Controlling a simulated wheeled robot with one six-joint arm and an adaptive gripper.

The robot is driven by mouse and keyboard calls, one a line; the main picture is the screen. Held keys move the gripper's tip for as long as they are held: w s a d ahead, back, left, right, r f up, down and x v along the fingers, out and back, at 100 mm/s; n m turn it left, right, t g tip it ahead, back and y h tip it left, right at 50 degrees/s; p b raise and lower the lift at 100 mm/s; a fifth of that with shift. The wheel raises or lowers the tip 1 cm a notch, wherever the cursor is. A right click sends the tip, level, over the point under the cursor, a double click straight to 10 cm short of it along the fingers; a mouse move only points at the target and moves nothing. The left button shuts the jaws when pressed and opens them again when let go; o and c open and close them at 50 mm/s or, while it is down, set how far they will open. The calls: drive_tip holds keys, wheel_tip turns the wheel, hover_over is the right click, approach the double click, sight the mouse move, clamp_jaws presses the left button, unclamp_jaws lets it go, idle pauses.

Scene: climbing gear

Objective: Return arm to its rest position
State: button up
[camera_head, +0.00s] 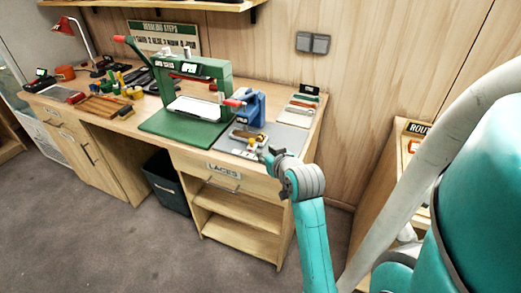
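My arm (313,240) reaches up from the lower right, teal with a grey wrist joint (303,180). My gripper (264,153) is small in the head view. It is at the front right part of the workbench, over or beside a grey mat (291,138). Small metal and yellowish items (247,138) lie close to its fingertips. I cannot tell whether the gripper touches or holds any of them. The wrist hides part of the bench edge.
A green press (193,80) and a blue device (250,106) stand on the workbench near my gripper. A drawer labelled LACES (225,176) is below. A dark bin (166,184) stands under the bench. Another wooden unit (393,190) is at right. Floor in front is clear.

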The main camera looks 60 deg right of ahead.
idle(0.3)
drive_tip(key=s+a+f+n+t+y, duration=0.15)
drive_tip(key=a+f, duration=0.45)
drive_tip(key=a, duration=0.6)
drive_tip(key=s+a+f+n+t+y, duration=0.1)
drive_tip(key=s+a+f+n+y, duration=0.15)
drive_tip(key=a+f, duration=0.65)
drive_tip(key=s+a+r+n+t+y, duration=0.1)
drive_tip(key=s+a+r+n+y, duration=0.1)
drive_tip(key=s+a, duration=0.6)
drive_tip(key=s+a+r+n+t+y, duration=0.1)
drive_tip(key=s+a+r+n+y, duration=0.1)
drive_tip(key=s+a, duration=0.6)
drive_tip(key=s+r, duration=0.1)
drive_tip(key=s, duration=0.2)
drive_tip(key=shift+r+y, duration=0.15)
drive_tip(key=shift+y, duration=0.25)
